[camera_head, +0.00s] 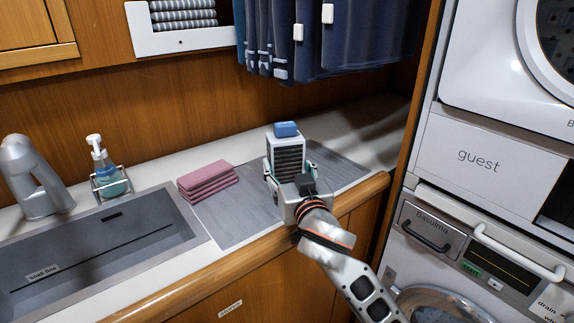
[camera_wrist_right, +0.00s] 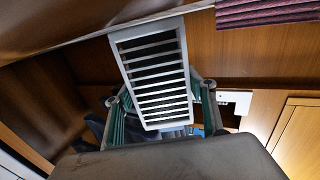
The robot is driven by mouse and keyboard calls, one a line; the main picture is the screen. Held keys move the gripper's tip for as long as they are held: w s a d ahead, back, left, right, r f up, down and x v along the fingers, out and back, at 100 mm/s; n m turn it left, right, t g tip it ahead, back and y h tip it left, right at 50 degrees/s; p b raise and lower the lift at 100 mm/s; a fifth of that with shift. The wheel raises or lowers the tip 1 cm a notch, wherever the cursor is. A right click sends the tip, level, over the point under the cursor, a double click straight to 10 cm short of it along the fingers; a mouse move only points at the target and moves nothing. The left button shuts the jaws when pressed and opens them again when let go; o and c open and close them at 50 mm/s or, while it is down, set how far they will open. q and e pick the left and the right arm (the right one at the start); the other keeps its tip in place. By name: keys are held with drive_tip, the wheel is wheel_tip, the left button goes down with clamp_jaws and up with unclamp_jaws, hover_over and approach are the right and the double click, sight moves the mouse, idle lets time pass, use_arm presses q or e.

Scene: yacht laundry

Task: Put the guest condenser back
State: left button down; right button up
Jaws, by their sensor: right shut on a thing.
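The condenser (camera_head: 287,155) is a pale upright block with dark fins and a blue part on top. My right gripper (camera_head: 290,172) is shut on it, one finger on each side, over the grey mat by the counter's front. Its slatted face (camera_wrist_right: 152,75) fills the middle of the right wrist view between the fingers. Its lower end is hidden behind the gripper, so I cannot tell whether it touches the mat. The panel marked "guest" (camera_head: 478,161) is on the white machine at right, with a dark opening (camera_head: 557,212) at the picture's edge. My left gripper is out of view.
Folded pink cloths (camera_head: 208,180) lie on the grey mat (camera_head: 235,218), left of the condenser. A soap bottle (camera_head: 103,158), a tap (camera_head: 35,180) and a sink (camera_head: 95,245) are further left. Dark garments (camera_head: 335,40) hang above. The Basuima machine (camera_head: 430,230) is at right.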

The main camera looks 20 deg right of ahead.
sight(288, 175)
drive_tip(key=shift+f, duration=0.2)
drive_tip(key=shift+s+f+b, duration=0.15)
drive_tip(key=shift+f+b, duration=0.2)
drive_tip(key=shift+f, duration=0.35)
drive_tip(key=o, duration=1.2)
drive_tip(key=shift+c, duration=0.2)
drive_tip(key=shift+s+a+f, duration=0.1)
drive_tip(key=shift+s+a, duration=0.05)
drive_tip(key=shift+s, duration=0.1)
drive_tip(key=shift+s+r+p, duration=0.25)
drive_tip(key=shift+s+p, duration=0.2)
drive_tip(key=shift+s, duration=0.7)
drive_tip(key=o, duration=0.5)
drive_tip(key=shift+o, duration=0.2)
drive_tip(key=shift+f, duration=0.1)
